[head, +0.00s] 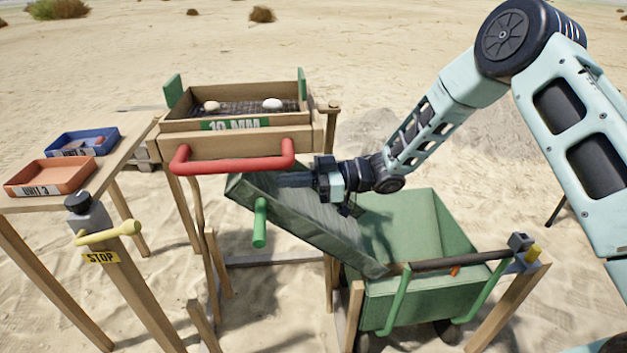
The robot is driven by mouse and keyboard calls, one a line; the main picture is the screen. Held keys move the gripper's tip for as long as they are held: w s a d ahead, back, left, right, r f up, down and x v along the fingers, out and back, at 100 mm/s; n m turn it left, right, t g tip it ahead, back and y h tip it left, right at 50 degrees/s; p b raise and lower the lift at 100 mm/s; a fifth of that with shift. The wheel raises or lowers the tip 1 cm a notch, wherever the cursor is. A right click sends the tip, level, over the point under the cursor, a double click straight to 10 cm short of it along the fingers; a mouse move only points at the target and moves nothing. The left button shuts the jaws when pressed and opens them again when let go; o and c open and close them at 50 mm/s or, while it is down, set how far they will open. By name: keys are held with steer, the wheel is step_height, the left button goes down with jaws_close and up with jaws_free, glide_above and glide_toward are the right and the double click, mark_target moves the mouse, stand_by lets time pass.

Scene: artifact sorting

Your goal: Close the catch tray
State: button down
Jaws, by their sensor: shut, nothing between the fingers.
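A long grey-green tray (318,232), which looks like the catch tray, hangs below the sieve box. It slopes down to the right, its low end at the green bin (412,225). A green upright handle (260,222) is on its near side toward the left end. My gripper (282,180) is shut and empty, pointing left over the tray's upper end, just below and right of the red bar handle (232,160). Its fingertips are small and dark here, and I cannot tell whether they touch the tray.
The wooden sieve box (210,145) holds pale lumps on mesh. A wooden table (105,180) at left bears an orange tray (50,178) and a blue tray (108,139). A post with a yellow lever (105,235) and STOP sign stands front left. Open sand lies behind.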

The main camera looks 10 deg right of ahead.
mark_target(272, 193)
steer(key=shift+a+f+b, duration=0.15)
steer(key=shift+a+f, duration=0.6)
steer(key=shift+a, duration=0.25)
steer(key=shift+a+f+b, duration=0.15)
steer(key=shift+a+f, duration=0.6)
steer(key=shift+a, duration=0.25)
